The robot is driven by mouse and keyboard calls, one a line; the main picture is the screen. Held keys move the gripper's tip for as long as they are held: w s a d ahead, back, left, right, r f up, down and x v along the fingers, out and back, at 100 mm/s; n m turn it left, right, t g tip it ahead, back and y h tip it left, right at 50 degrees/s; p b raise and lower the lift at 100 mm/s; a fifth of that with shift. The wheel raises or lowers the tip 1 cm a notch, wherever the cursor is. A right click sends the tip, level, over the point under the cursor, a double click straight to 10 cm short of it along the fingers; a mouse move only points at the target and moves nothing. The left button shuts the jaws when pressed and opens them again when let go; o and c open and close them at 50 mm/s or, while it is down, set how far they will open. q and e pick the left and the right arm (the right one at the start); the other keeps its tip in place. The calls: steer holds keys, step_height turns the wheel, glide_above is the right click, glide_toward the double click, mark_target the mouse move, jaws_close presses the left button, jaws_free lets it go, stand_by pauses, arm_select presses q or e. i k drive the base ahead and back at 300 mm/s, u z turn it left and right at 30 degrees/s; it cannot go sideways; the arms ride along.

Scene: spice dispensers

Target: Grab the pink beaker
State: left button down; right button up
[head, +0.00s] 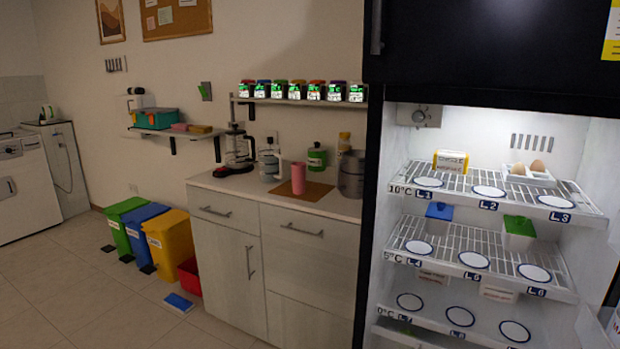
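The pink beaker (298,178) stands upright on a brown mat (317,190) on the white counter, in the middle of the head view. Neither of my grippers shows in this view, and nothing is touching the beaker that I can see.
A coffee maker (238,150), a green jar (317,158) and a grey metal pot (351,174) stand on the counter (222,183) around the beaker. An open fridge (374,215) is at the right. Green, blue and yellow bins (168,242) stand on the floor at left. The floor in front is mostly clear.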

mark_target(298, 169)
steer(key=u, duration=0.1)
steer(key=i, duration=0.95)
steer(key=z, duration=0.35)
